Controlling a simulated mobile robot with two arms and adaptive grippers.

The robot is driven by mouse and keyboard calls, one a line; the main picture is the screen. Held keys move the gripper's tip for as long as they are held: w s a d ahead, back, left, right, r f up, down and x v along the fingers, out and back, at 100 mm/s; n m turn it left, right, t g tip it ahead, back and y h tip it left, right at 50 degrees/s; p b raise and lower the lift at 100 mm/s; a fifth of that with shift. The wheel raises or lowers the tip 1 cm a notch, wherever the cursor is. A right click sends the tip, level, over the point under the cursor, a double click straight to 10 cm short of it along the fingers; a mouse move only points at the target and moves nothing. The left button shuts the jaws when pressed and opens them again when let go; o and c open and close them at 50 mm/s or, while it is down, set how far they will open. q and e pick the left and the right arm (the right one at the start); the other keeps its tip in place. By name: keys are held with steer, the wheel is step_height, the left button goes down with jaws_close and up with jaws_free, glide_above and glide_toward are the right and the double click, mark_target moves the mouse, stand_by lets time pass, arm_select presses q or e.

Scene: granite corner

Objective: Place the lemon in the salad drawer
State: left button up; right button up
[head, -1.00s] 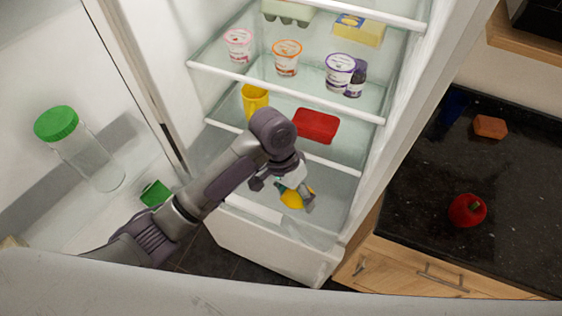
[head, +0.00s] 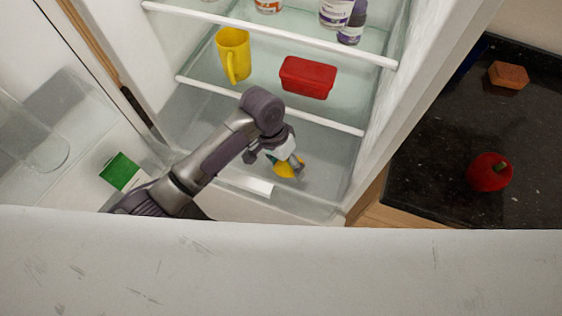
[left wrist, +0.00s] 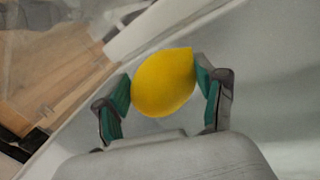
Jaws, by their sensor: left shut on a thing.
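My left gripper (head: 285,167) reaches into the open fridge, low down near the salad drawer (head: 312,208) at the bottom. It is shut on the yellow lemon (head: 282,171), which is partly hidden by the gripper in the head view. In the left wrist view the lemon (left wrist: 164,82) sits between the two green-padded fingers, with pale surfaces behind it. The drawer is pale and see-through, and its lower front is cut off by a white edge in the foreground. I cannot tell whether the lemon touches the drawer. My right gripper is not in view.
A red container (head: 308,78) and a yellow jug (head: 233,55) stand on the shelf above. The open fridge door at left holds a green-topped item (head: 119,171). On the dark counter at right are a red fruit (head: 490,172) and an orange-brown block (head: 508,75).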

mark_target(290, 184)
arm_select(q)
step_height(290, 184, down, 6)
steer(key=shift+f, duration=0.1)
steer(key=shift+f, duration=0.1)
stand_by(0.3)
steer(key=o, duration=1.4)
steer(key=shift+c, duration=0.2)
steer(key=v, duration=1.2)
steer(key=shift+s, duration=0.1)
